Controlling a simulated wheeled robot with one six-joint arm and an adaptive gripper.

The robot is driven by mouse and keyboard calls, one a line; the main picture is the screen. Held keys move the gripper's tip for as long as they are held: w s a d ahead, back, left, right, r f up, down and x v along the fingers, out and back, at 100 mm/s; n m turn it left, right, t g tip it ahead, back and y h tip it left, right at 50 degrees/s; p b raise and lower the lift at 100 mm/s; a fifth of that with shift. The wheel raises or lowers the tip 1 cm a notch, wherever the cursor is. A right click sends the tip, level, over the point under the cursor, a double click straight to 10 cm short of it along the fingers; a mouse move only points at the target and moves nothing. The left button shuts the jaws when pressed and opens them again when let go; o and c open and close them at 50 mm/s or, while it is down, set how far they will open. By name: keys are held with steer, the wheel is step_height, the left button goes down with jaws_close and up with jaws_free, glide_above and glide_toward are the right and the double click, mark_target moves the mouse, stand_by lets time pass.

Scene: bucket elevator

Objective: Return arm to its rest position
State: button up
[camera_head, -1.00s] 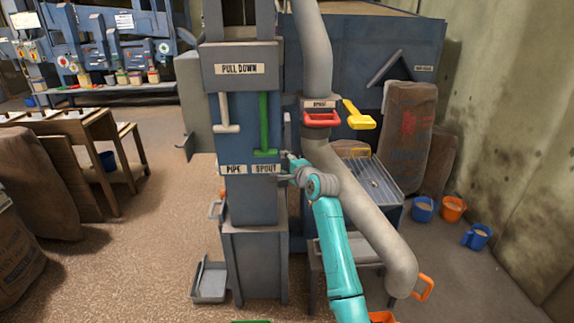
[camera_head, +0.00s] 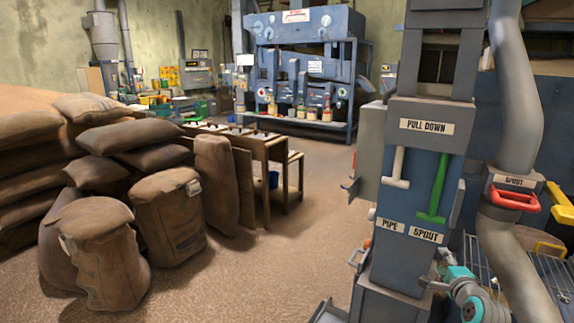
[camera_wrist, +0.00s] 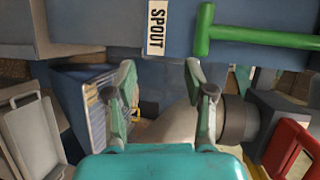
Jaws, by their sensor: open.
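My gripper (camera_head: 434,274) is at the lower right, beside the blue-grey elevator column and below its SPOUT label (camera_head: 425,234). In the wrist view my gripper (camera_wrist: 159,76) has its two fingers spread apart with nothing between them. The green handle (camera_head: 437,190) is down on the column front, with its crossbar just above the SPOUT label. It also shows in the wrist view (camera_wrist: 260,38), above and right of the fingers, apart from them. Most of my arm is cut off at the bottom right of the head view.
A white handle (camera_head: 397,168) is left of the green one. A red handle (camera_head: 513,200) and a grey pipe (camera_head: 518,90) are to the right. Full sacks (camera_head: 105,250) and a wooden bench (camera_head: 262,150) stand left. Open floor (camera_head: 260,270) lies between sacks and column.

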steer(key=s+a+f+n, duration=0.6)
steer(key=s+a+f, duration=0.9)
steer(key=s+f, duration=0.4)
steer(key=s+a+f+n+y, duration=0.1)
steer(key=s+a+n, duration=0.25)
steer(key=s, duration=0.65)
steer(key=s+a+f+n, duration=0.1)
steer(key=s+a+n, duration=0.1)
steer(key=s+a, duration=0.5)
steer(key=s+a+r+n+y, duration=0.1)
steer(key=s+r+n, duration=0.3)
steer(key=s, duration=0.8)
steer(key=s+a+r+n+y, duration=0.1)
steer(key=s+r+n, duration=0.3)
steer(key=s+r, duration=0.4)
steer(key=s+a, duration=0.1)
steer(key=s, duration=0.4)
steer(key=shift+a+g, duration=0.2)
steer(key=shift+g, duration=0.2)
